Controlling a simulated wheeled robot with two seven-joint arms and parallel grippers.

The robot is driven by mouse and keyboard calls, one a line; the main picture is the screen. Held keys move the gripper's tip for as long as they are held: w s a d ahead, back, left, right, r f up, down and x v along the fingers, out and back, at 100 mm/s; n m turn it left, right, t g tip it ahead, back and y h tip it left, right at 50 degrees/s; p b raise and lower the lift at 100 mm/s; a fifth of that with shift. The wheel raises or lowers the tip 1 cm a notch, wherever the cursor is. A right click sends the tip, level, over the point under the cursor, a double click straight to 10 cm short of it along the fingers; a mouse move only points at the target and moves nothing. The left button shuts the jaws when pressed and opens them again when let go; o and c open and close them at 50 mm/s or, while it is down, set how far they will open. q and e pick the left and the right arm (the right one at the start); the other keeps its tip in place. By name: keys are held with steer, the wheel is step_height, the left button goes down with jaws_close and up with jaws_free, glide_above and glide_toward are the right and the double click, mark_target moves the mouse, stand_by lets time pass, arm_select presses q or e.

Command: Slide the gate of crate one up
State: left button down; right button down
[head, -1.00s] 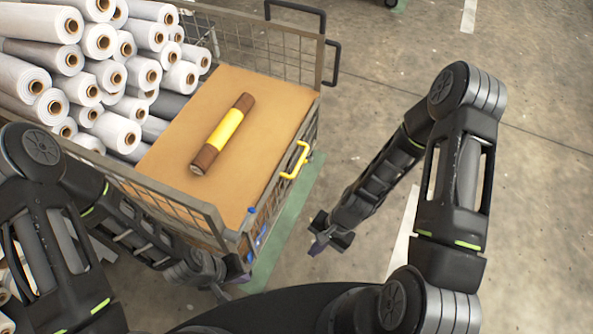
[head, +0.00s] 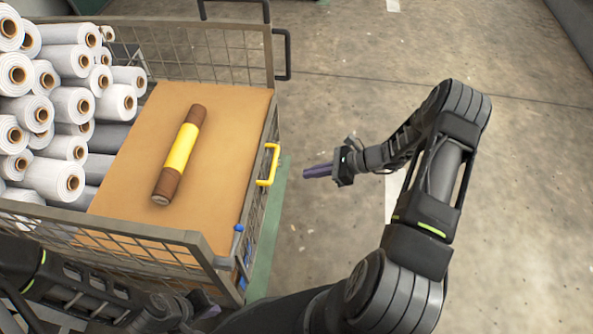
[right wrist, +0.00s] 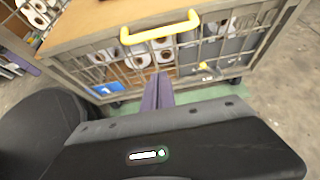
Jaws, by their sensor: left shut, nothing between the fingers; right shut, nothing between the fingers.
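Crate one is a wire-mesh cart (head: 200,242) at the left of the head view. Its gate has a yellow handle (head: 268,166) on the right side. In the right wrist view the yellow handle (right wrist: 160,34) runs along the gate's top edge, above the mesh (right wrist: 215,60), and a blue sign with a 1 (right wrist: 107,88) hangs at lower left. My right gripper (head: 306,172) is shut and empty, to the right of the handle and apart from it, its fingers pointing at the gate. My left gripper (head: 212,306) is shut near the crate's front corner, partly cut off from clear view.
A brown board (head: 225,150) lies in the crate with a brown and yellow roll (head: 180,155) on it. Several white rolls (head: 60,120) are stacked at left. A black push handle (head: 282,55) juts out at the back. The floor (head: 400,60) at right is clear.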

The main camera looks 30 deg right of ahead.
steer(key=w+a+f, duration=0.1)
steer(key=w+a, duration=0.4)
steer(key=a, duration=0.2)
steer(key=shift+w, duration=0.2)
steer(key=shift+a, duration=0.1)
stand_by(0.3)
